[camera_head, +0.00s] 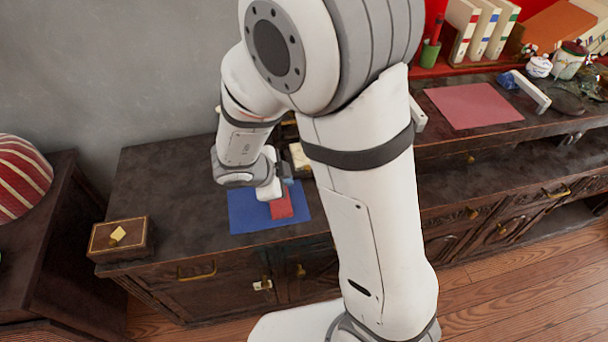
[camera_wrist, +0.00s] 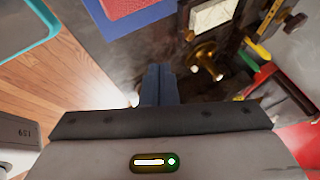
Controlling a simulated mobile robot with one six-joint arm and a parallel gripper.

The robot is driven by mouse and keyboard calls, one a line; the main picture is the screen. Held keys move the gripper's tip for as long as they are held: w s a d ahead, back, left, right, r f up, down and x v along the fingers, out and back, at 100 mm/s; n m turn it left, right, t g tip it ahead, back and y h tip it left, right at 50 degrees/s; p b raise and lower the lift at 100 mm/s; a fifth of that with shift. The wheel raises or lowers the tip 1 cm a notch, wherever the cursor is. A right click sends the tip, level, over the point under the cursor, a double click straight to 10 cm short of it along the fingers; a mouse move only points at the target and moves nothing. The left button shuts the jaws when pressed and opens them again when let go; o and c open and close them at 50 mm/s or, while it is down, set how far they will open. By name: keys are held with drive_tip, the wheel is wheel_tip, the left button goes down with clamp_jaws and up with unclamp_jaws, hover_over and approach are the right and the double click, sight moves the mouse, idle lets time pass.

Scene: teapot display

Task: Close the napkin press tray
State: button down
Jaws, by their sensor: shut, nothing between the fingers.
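My gripper (camera_wrist: 159,80) is shut and empty, its two blue-grey fingers together in the wrist view. Just right of the fingertips is a dark wooden device with brass round fittings (camera_wrist: 205,60) and a pale cream block or cloth (camera_wrist: 210,17). It looks like the napkin press, but I cannot tell for sure which part is its tray or how far it stands open. Whether the fingers touch it is unclear. In the head view my arm hides most of this device; a cream patch (camera_head: 299,156) shows between the arm links.
A blue mat (camera_head: 250,208) with a red cloth (camera_head: 282,207) lies on the dark cabinet. A wooden box (camera_head: 121,238) stands at its left end. A pink mat (camera_head: 472,105) lies farther right. Yellow (camera_wrist: 258,49) and red (camera_wrist: 252,84) handles lie near the device.

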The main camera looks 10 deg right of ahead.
drive_tip(key=b+x, duration=0.3)
drive_tip(key=x, duration=0.6)
drive_tip(key=shift+w+d+f+b, duration=0.1)
drive_tip(key=shift+d+f+b, duration=0.1)
drive_tip(key=shift+f+b, duration=0.15)
drive_tip(key=w, duration=0.1)
drive_tip(key=w+d, duration=0.1)
drive_tip(key=w, duration=0.1)
drive_tip(key=shift+w, duration=0.1)
drive_tip(key=shift+w+d, duration=0.1)
drive_tip(key=shift+w, duration=0.4)
